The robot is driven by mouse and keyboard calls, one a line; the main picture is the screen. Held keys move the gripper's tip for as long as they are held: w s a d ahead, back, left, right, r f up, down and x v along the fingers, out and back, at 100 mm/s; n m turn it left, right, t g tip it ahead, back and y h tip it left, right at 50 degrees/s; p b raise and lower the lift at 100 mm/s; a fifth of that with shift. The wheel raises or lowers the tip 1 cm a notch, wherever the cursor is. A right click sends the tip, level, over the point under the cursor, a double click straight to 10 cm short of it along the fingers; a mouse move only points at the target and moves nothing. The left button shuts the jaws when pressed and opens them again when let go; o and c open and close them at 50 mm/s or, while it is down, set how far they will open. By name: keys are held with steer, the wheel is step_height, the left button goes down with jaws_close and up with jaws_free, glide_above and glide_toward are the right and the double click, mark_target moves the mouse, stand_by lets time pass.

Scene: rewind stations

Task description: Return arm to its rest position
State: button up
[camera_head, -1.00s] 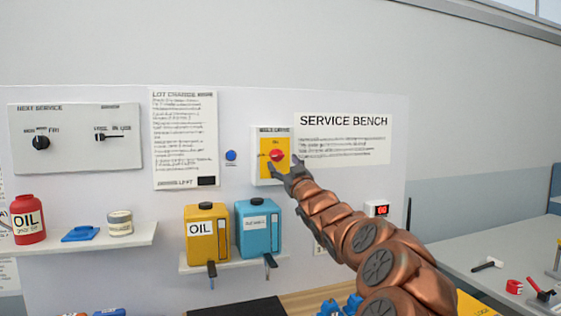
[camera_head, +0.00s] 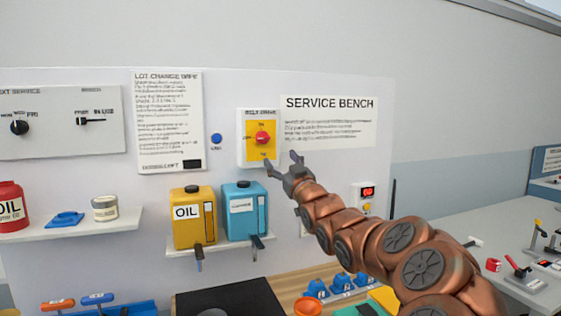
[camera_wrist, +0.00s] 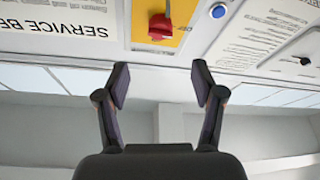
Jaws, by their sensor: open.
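My gripper (camera_head: 281,163) is open and empty, held up in front of the wall panel just below and right of a yellow switch plate with a red rotary knob (camera_head: 262,138). In the wrist view my gripper (camera_wrist: 160,82) shows its two fingers spread with nothing between them, and the red knob (camera_wrist: 160,25) lies beyond the fingertips, apart from them. My copper-coloured arm reaches in from the lower right.
A yellow oil can (camera_head: 193,222) and a blue can (camera_head: 243,215) stand on a small shelf below. A blue button (camera_head: 216,139) is left of the switch. Blue valve-like parts (camera_head: 318,288) sit on the bench under my arm. A grey table (camera_head: 450,222) is at right.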

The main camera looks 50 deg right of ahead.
stand_by(0.4)
steer(key=w+a+f+g+y, duration=0.4)
steer(key=w+a+f, duration=0.4)
steer(key=a, duration=0.4)
steer(key=s+a+f+n+g+y, duration=0.1)
steer(key=s+a+f+g, duration=0.15)
steer(key=a+f, duration=0.45)
steer(key=s+a+f+g+y, duration=0.1)
steer(key=a+f+g, duration=0.2)
steer(key=a+f, duration=0.35)
steer(key=s+a+f+g+y, duration=0.2)
steer(key=s+a+f+g, duration=0.4)
steer(key=s+a+f, duration=0.55)
steer(key=s+a+f+g, duration=0.1)
steer(key=s+a+g, duration=0.2)
steer(key=s, duration=0.8)
steer(key=s+a+f+g, duration=0.2)
steer(key=s+a+g, duration=0.2)
steer(key=s, duration=0.7)
steer(key=shift+a+n+y, duration=0.4)
steer(key=shift+a, duration=0.2)
